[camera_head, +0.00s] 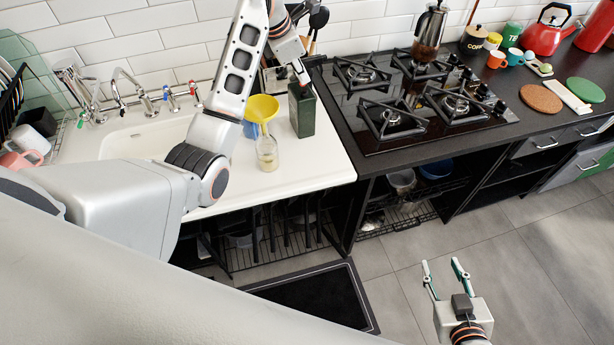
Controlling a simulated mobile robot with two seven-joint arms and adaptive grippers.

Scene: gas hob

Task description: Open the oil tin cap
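The dark green oil tin (302,114) stands upright on the white sink counter, close to its right edge by the hob. My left gripper (301,76) reaches down from above to the top of the tin. A small red part shows at its tip, where the tin's cap would be. The fingers are too small and overlapped to tell whether they are shut on the cap. My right gripper (444,266) is at the lower right, over the grey floor, with its two fingers spread apart and nothing between them.
A glass bottle (267,155) with a yellow funnel (262,108) stands left of the tin. The black gas hob (410,100) lies to the right, with a French press (429,32) at its back. Utensils (314,22) stand behind the tin.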

